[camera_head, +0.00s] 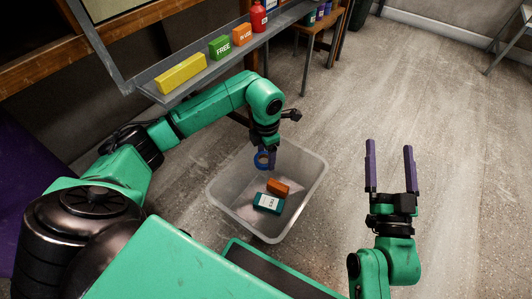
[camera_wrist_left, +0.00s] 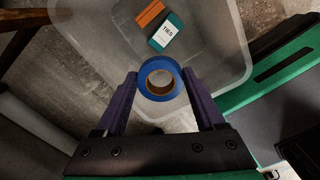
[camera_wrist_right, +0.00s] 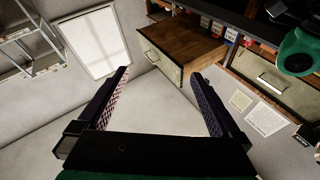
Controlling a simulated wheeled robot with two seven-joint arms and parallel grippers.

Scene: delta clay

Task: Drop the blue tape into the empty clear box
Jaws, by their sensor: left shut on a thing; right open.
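The blue tape (camera_head: 262,160) is a blue roll with a brown core. My left gripper (camera_head: 268,158) is shut on it, and in the left wrist view the blue tape (camera_wrist_left: 160,62) sits between the purple fingers (camera_wrist_left: 160,84). The clear box (camera_head: 232,207) stands on the floor below, and the tape is held over its back part. The box holds an orange block (camera_head: 278,187) and a teal box with a white label (camera_head: 268,203); the label reads TIES in the left wrist view (camera_wrist_left: 166,34). My right gripper (camera_head: 390,158) is open and empty, to the right of the box.
A grey shelf (camera_head: 150,90) behind holds a yellow block (camera_head: 181,74), a green FREE block (camera_head: 219,47), an orange IN USE block (camera_head: 242,34) and a red bottle (camera_head: 258,17). A wooden stool (camera_head: 318,40) stands behind.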

